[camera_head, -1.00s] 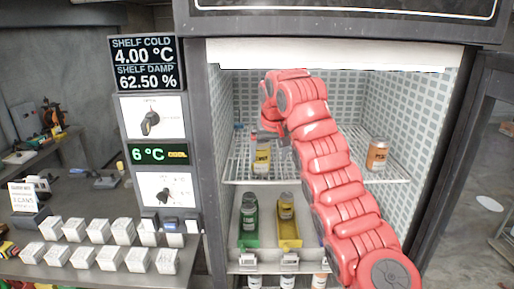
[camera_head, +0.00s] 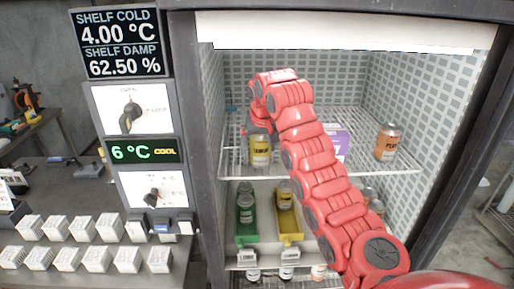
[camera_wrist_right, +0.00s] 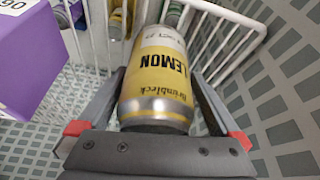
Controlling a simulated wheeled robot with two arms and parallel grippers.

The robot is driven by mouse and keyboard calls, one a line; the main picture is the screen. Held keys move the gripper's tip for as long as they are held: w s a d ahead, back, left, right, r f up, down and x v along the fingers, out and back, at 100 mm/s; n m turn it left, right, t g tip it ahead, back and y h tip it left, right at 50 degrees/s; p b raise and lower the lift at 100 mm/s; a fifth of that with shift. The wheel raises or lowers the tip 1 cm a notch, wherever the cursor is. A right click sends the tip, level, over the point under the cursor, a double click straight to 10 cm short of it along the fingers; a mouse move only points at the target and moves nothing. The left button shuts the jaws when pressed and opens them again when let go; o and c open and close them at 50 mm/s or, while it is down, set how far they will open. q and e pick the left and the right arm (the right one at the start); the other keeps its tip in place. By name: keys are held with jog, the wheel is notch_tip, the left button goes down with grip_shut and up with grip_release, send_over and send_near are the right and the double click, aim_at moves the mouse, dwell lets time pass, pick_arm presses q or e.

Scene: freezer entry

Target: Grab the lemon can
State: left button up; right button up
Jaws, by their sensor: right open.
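The lemon can (camera_head: 260,152) is yellow with a silver rim and stands on the upper wire shelf inside the cabinet. In the right wrist view the lemon can (camera_wrist_right: 160,75) fills the space between my fingers, its "LEMON" label upside down. My right gripper (camera_wrist_right: 158,88) is open, with one finger on each side of the can; I cannot tell whether either finger touches it. In the head view my right gripper (camera_head: 260,127) is just above and behind the can's top, partly hidden by my red arm. My left gripper is not in view.
A purple box (camera_head: 340,143) stands right of the lemon can, behind my arm; the box (camera_wrist_right: 28,62) is close by in the wrist view. A peach can (camera_head: 388,142) stands at the shelf's right. Green (camera_head: 246,239) and yellow (camera_head: 290,238) bins with cans sit below.

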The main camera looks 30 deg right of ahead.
jog(key=shift+s+r, duration=0.2)
jog(key=shift+s, duration=0.1)
jog(key=shift+c, duration=0.2)
jog(key=shift+s+r, duration=0.2)
jog(key=shift+s, duration=0.15)
jog(key=shift+c, duration=1.1)
jog(key=shift+s+r, duration=0.1)
jog(key=shift+s, duration=0.05)
jog(key=shift+c, duration=1.3)
jog(key=shift+w, duration=0.25)
jog(key=c, duration=0.5)
jog(key=shift+a+f, duration=0.1)
jog(key=shift+f, duration=0.15)
grip_shut()
jog(key=shift+r, duration=0.15)
